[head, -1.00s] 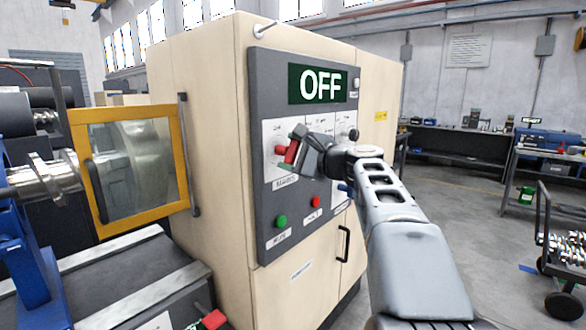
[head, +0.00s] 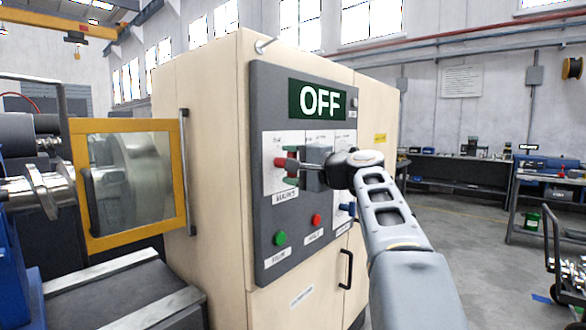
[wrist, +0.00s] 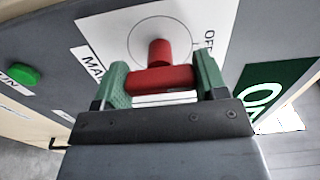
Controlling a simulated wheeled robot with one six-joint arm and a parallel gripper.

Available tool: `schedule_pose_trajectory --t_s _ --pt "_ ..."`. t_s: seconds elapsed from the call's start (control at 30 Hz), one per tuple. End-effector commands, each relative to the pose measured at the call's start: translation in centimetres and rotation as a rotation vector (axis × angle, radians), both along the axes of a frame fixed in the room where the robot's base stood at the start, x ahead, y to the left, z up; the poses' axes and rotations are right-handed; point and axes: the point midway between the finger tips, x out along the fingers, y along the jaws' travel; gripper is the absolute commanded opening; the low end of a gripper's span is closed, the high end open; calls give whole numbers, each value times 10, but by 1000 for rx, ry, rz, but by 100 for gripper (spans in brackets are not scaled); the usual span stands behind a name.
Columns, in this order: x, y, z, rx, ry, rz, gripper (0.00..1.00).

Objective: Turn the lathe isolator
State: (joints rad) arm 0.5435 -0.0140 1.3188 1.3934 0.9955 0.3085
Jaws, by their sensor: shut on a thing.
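The isolator is a red knob with a red crossbar handle, on a white plate of the grey control panel (head: 262,205). In the wrist view the red handle (wrist: 160,80) lies crosswise between the two green finger pads, with its round red stem (wrist: 159,52) running to the plate. In the head view the red knob (head: 281,162) shows just left of my gripper (head: 292,166), one finger above the other. My gripper is shut on the handle. Most of the handle is hidden there by my gripper. The panel's display (head: 317,101) reads OFF.
Below are a green button (head: 280,238) and a red button (head: 316,220). A blue knob (head: 346,208) sits close by my arm. A cabinet handle (head: 345,268) is lower down. The yellow-framed lathe guard (head: 128,185) stands left; open floor lies right.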

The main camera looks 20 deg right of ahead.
Motion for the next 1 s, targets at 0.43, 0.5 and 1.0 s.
schedule_pose_trajectory --t_s 0.43,0.5,1.0 --pt "0 0 0 -7 -3 -1 69" --pt "0 0 0 -7 -3 -1 76" --pt "-5 -2 0 -5 -3 -1 92"
